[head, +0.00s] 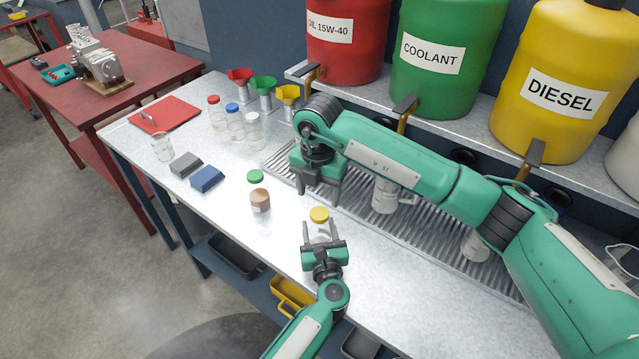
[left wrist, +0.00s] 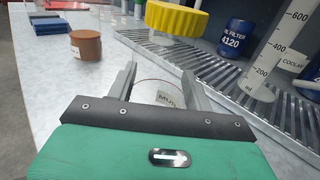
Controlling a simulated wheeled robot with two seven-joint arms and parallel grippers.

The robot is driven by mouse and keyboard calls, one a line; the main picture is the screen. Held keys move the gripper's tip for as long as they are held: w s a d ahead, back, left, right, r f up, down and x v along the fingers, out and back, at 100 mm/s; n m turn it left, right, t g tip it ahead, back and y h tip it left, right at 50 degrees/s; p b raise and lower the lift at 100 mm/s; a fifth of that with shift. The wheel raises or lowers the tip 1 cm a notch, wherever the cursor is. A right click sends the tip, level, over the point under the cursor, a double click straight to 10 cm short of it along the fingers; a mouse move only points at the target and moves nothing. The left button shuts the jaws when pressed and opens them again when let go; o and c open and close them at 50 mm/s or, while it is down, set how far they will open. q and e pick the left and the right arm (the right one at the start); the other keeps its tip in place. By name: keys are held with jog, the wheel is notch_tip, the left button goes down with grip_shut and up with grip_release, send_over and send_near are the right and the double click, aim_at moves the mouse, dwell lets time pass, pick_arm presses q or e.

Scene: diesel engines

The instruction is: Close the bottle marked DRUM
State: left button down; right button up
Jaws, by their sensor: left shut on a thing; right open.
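My left gripper (head: 320,229) is shut on a clear bottle (head: 321,237) near the front of the metal bench. In the left wrist view the bottle (left wrist: 160,90) stands between the fingers; its label is partly hidden and only "MU" reads clearly. A yellow ridged cap (head: 319,214) shows just past the bottle, and in the left wrist view the cap (left wrist: 174,16) appears beyond the fingertips. I cannot tell whether it touches the bottle. My right gripper (head: 318,197) is open and empty, above the bench behind the cap.
A brown jar (head: 260,201) and a green lid (head: 255,176) are left of the grippers. Grey (head: 186,164) and blue (head: 207,179) blocks lie farther left. Several capped bottles and funnels stand behind. A drip grate (head: 400,237) runs below the large drums. The front right bench is clear.

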jog(key=n, duration=0.5)
jog(key=shift+r, duration=0.2)
jog(key=n, duration=0.4)
jog(key=shift+r+n, duration=0.2)
jog(key=shift+n, duration=0.2)
jog(key=n, duration=0.7)
jog(key=shift+r+n, duration=0.2)
jog(key=shift+n, duration=0.2)
jog(key=n, duration=0.3)
jog(key=shift+r, duration=0.1)
jog(key=n, duration=0.5)
jog(key=shift+r, duration=0.15)
jog(key=n, duration=0.4)
jog(key=shift+d+r+n, duration=0.1)
jog(key=shift+n, duration=0.2)
jog(key=n, duration=0.3)
jog(key=shift+r, duration=0.1)
